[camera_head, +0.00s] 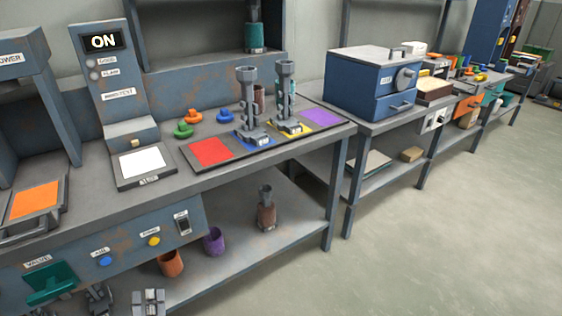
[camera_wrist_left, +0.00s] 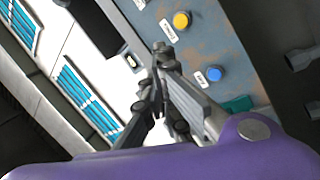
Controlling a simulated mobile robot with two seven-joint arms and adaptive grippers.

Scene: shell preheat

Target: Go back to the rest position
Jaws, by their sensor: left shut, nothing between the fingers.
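My left gripper (camera_head: 98,298) shows at the bottom left edge of the head view, in front of the bench's control panel and just right of the teal valve handle (camera_head: 50,283). Most of its arm is out of the picture. In the left wrist view the gripper's fingers (camera_wrist_left: 157,88) are together with nothing between them. Behind them is the panel with a yellow button (camera_wrist_left: 181,20) and a blue button (camera_wrist_left: 215,74). I cannot tell whether the fingers touch anything.
The workbench (camera_head: 335,133) carries a red pad (camera_head: 208,152), a white pad (camera_head: 142,163) and grey fixtures on blue and yellow pads. Cups stand on the lower shelf. A blue oven (camera_head: 352,88) stands on the bench beyond. The floor (camera_head: 450,220) at right is clear.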

